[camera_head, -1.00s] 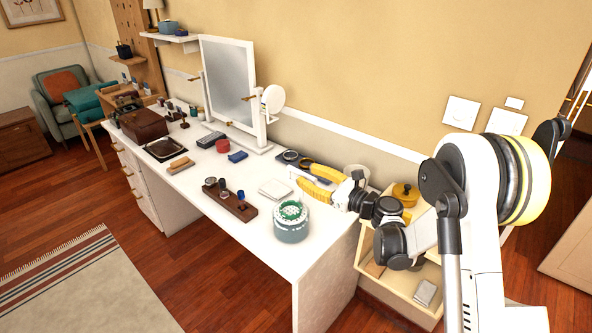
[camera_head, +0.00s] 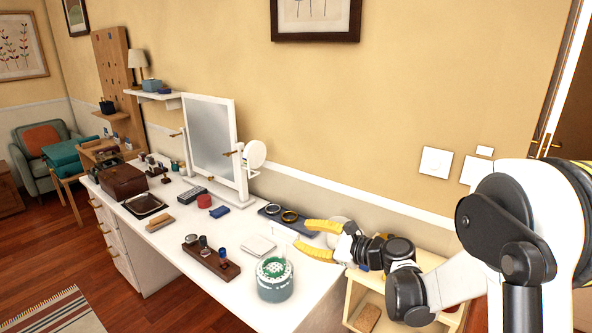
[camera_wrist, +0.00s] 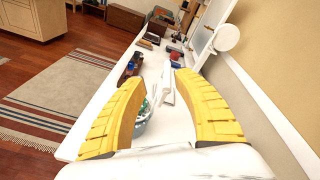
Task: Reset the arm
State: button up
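My gripper (camera_head: 312,239) has yellow fingers and is held over the right end of the white dressing table (camera_head: 163,244). In the wrist view my gripper (camera_wrist: 159,100) has its two fingers spread wide, with nothing between the tips. A grey-green round container with a white dotted top (camera_head: 274,281) stands on the table, left of and nearer than the fingers. A white flat item (camera_head: 258,246) lies beyond it. My arm comes in from the right. The container is partly hidden behind a finger in the wrist view.
A mirror (camera_head: 209,140) stands at the table's back against the wall. A dark tray with round items (camera_head: 283,217) lies behind the gripper. A wooden holder (camera_head: 211,261) stands at the front edge. A light wooden shelf unit (camera_head: 372,302) is below my arm. Open floor lies left.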

jog(key=s+d+r+n+g+h, duration=0.1)
jog(key=s+d+r+n+h, duration=0.15)
jog(key=s+n, duration=0.35)
jog(key=s+d+r+n+g+h, duration=0.1)
jog(key=s+d+r+n+h, duration=0.2)
jog(key=s, duration=0.6)
jog(key=s+d+f+n+h, duration=0.1)
jog(key=s+d+n+h, duration=0.2)
jog(key=s+d+n, duration=0.2)
jog(key=s+d+f+n+h, duration=0.2)
jog(key=s+d+n, duration=0.3)
jog(key=s, duration=0.6)
jog(key=shift+f+h, duration=0.3)
jog(key=shift+h, duration=0.55)
